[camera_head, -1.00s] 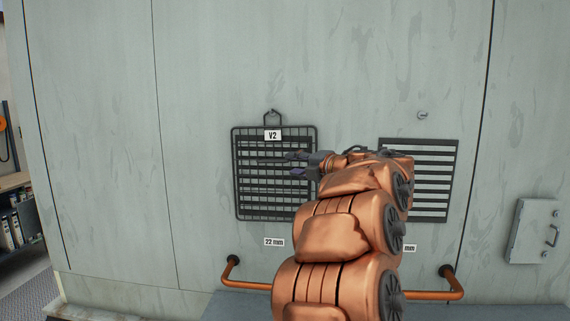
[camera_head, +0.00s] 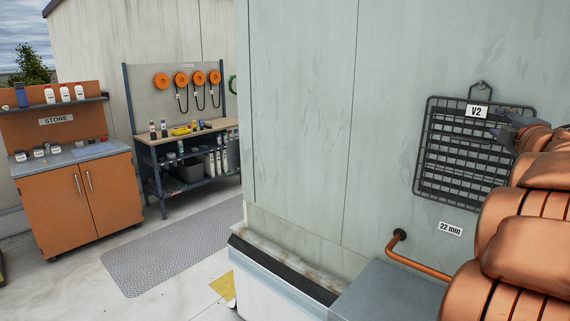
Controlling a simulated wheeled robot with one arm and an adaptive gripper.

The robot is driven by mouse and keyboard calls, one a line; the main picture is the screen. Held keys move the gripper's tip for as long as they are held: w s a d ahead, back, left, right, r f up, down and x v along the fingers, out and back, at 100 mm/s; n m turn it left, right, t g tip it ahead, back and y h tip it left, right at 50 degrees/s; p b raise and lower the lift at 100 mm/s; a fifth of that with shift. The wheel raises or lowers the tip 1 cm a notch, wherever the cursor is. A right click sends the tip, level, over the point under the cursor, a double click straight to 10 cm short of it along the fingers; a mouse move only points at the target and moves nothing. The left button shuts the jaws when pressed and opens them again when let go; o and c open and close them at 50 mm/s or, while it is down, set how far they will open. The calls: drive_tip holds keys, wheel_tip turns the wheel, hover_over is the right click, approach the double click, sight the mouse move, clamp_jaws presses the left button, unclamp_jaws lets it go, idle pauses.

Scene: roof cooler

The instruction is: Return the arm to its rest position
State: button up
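My gripper (camera_head: 497,132) is at the right of the head view, in front of the upper right of a black wire grille marked V2 (camera_head: 432,160). Its dark fingers point left, and I see nothing held between them. The fingertips are small against the dark bars, so their exact gap and any contact with the grille are hard to judge. My copper-coloured arm fills the right edge of the view, and part of it is cut off. The grille hangs from a hook on the pale cooler wall (camera_head: 300,120).
A copper pipe (camera_head: 415,268) sticks out below the grille, by a 22 mm label (camera_head: 450,229). A grey ledge (camera_head: 385,295) runs beneath. At left stand an orange store cabinet (camera_head: 85,205) and a workbench (camera_head: 150,137) with reels above. A grey floor mat (camera_head: 170,250) lies on open floor.

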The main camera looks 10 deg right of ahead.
drive_tip(key=s+a+f+m+g+y, duration=0.1)
drive_tip(key=s+a+f+m+g, duration=0.3)
drive_tip(key=a+f, duration=0.45)
drive_tip(key=s+a+f+m+g, duration=0.2)
drive_tip(key=a+f+m+g, duration=0.25)
drive_tip(key=a+f, duration=0.35)
drive_tip(key=s+a+f+m+g+y, duration=0.1)
drive_tip(key=s+a+f+m+g, duration=0.2)
drive_tip(key=a+f+m, duration=0.5)
drive_tip(key=s+a+f+n+g+y, duration=0.1)
drive_tip(key=s+a+f+g+y, duration=0.2)
drive_tip(key=s+a+f, duration=0.3)
drive_tip(key=s+a+f+n+g+y, duration=0.2)
drive_tip(key=s+a+f+g, duration=0.2)
drive_tip(key=s+a, duration=1)
wheel_tip(320, 180, down, 3)
drive_tip(key=shift+s+a+f+y, duration=0.1)
drive_tip(key=shift+s+a+y, duration=0.05)
drive_tip(key=shift+y, duration=0.25)
